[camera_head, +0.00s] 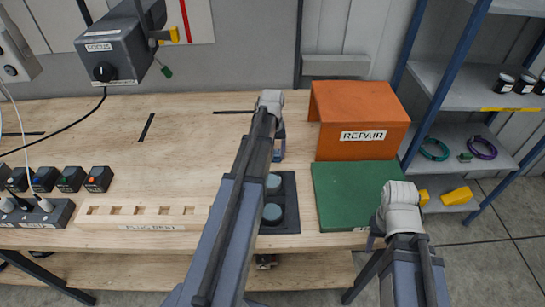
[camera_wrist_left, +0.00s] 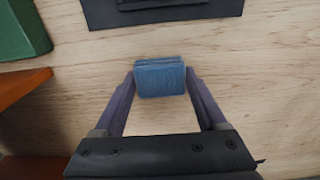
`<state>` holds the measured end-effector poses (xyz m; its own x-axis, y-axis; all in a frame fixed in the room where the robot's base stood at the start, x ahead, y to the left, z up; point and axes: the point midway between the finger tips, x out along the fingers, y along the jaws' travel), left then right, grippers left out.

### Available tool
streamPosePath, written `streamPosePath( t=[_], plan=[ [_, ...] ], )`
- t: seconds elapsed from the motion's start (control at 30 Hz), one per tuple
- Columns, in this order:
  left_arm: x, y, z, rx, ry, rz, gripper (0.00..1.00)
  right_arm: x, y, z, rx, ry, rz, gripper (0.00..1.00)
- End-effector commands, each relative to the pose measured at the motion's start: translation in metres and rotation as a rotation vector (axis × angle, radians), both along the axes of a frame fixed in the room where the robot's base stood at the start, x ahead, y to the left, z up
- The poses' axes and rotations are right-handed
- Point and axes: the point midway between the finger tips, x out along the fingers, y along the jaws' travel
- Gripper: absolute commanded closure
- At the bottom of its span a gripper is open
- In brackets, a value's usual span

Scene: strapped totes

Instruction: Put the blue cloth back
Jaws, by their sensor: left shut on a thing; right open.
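The blue cloth (camera_wrist_left: 160,78) is a small folded block between the two fingers of my left gripper (camera_wrist_left: 160,84), which is shut on it. It hangs over bare wood; I cannot tell whether it touches the table. In the head view my left gripper (camera_head: 279,146) is behind the black mat (camera_head: 291,222), left of the orange box, and my arm hides most of it. My right gripper (camera_head: 373,237) is open and empty at the table's front right, by the green pad's corner.
Two round grey-blue pieces (camera_head: 272,212) lie on the black mat. An orange REPAIR box (camera_head: 350,110) stands behind a green pad (camera_head: 355,190). A wooden plug rack (camera_head: 140,217) and several small dark blocks (camera_head: 98,179) are left. The table's back left is mostly clear.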

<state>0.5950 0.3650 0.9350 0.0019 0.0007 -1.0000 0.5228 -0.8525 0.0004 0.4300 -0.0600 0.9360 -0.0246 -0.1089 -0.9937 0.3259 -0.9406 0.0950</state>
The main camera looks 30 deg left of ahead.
Motion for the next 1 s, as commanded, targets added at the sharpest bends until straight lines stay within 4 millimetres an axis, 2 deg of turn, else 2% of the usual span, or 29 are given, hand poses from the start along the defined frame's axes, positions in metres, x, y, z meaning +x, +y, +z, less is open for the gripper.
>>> streamPosePath(
  t=[0.33,0.37,0.6,1.0],
  plan=[
    [0.0000,0.0000,-0.0033,0.000,0.000,0.000,0.71,0.0000,0.0000,-0.0033,0.000,0.000,0.000,0.50],
    [0.0000,0.0000,-0.0030,0.000,0.000,0.000,0.25,0.0000,0.0000,-0.0030,0.000,0.000,0.000,0.50],
    [0.0000,0.0000,-0.0018,0.000,0.000,0.000,0.00,0.0000,0.0000,-0.0018,0.000,0.000,0.000,0.50],
    [0.0000,0.0000,0.0039,0.000,0.000,0.000,0.00,0.0000,0.0000,0.0038,0.000,0.000,0.000,0.50]
  ],
)
